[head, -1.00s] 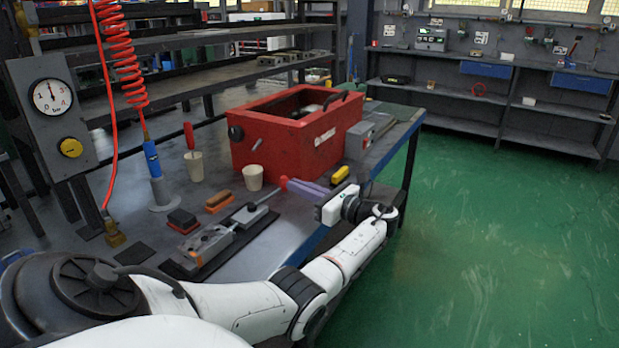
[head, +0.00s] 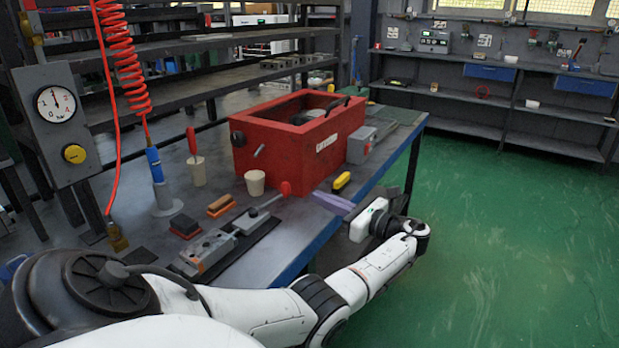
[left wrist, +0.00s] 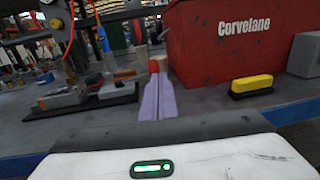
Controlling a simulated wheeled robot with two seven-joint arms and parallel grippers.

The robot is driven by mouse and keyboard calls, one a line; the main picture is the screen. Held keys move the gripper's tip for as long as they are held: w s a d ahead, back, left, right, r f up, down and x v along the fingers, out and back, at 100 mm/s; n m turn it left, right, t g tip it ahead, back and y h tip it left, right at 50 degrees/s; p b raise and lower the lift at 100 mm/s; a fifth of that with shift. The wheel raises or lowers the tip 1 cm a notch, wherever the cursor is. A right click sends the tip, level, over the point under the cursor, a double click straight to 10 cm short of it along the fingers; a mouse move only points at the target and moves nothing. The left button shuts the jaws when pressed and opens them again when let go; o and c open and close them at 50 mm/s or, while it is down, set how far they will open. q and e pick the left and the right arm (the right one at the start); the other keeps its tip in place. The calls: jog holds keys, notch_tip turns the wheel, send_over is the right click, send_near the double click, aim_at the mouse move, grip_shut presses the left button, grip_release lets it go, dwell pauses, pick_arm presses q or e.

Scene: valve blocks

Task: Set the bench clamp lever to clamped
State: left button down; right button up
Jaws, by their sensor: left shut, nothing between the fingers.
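The bench clamp (head: 208,252) is a grey metal vise on a dark base plate near the bench's front edge. Its lever has a red knob (head: 285,188) and points up and to the right, toward the red box. My left gripper (head: 332,203), with purple fingers, is shut and empty, to the right of the knob and apart from it in the head view. In the left wrist view the shut fingers (left wrist: 158,98) point at the red knob (left wrist: 153,66), which shows just past their tips; the clamp (left wrist: 62,98) lies to the left. My right gripper is not in view.
A large red box (head: 290,150) stands behind the lever. A yellow-handled object (head: 342,181) lies close to the fingers. A beige cup (head: 255,182), an orange-brown block (head: 221,205) and a dark block (head: 184,225) stand behind the clamp. Green floor is clear at right.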

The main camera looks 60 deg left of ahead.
pick_arm(q)
jog(key=b+v, duration=0.1)
jog(key=v, duration=0.6)
jog(key=shift+w, duration=0.25)
